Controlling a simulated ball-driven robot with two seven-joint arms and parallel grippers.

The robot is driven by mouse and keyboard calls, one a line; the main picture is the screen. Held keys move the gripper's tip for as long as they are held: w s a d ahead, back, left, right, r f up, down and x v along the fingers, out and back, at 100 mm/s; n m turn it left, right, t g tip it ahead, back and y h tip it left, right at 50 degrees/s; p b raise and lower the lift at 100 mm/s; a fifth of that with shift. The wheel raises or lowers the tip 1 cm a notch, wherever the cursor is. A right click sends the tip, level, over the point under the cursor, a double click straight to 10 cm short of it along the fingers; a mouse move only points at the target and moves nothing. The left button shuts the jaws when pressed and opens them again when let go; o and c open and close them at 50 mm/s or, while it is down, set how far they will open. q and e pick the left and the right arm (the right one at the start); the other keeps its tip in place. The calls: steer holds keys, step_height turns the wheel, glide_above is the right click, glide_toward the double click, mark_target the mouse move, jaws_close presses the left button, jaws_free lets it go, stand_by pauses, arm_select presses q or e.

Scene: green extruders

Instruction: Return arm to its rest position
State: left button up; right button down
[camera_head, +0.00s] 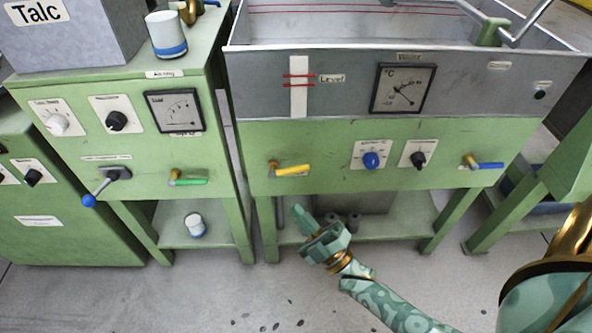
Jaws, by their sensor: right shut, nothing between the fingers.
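My right gripper (304,222) is in the lower middle of the head view, at the end of my teal patterned arm that comes in from the lower right. Its fingers are together and hold nothing. It points up and to the left, in front of the lower shelf of the middle green machine (350,143), below the yellow-handled valve (292,170). I cannot tell whether it touches anything. My left gripper does not show.
A green machine (135,140) on the left has a blue-knobbed lever (90,199) and a green-handled valve (190,181) sticking out. Another yellow-and-blue valve (487,165) sits at the right. A cup (195,224) stands on the left shelf.

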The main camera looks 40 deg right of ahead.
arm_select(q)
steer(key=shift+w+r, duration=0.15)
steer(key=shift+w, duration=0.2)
arm_select(e)
steer(key=shift+s+f, duration=0.35)
steer(key=shift+f, duration=0.1)
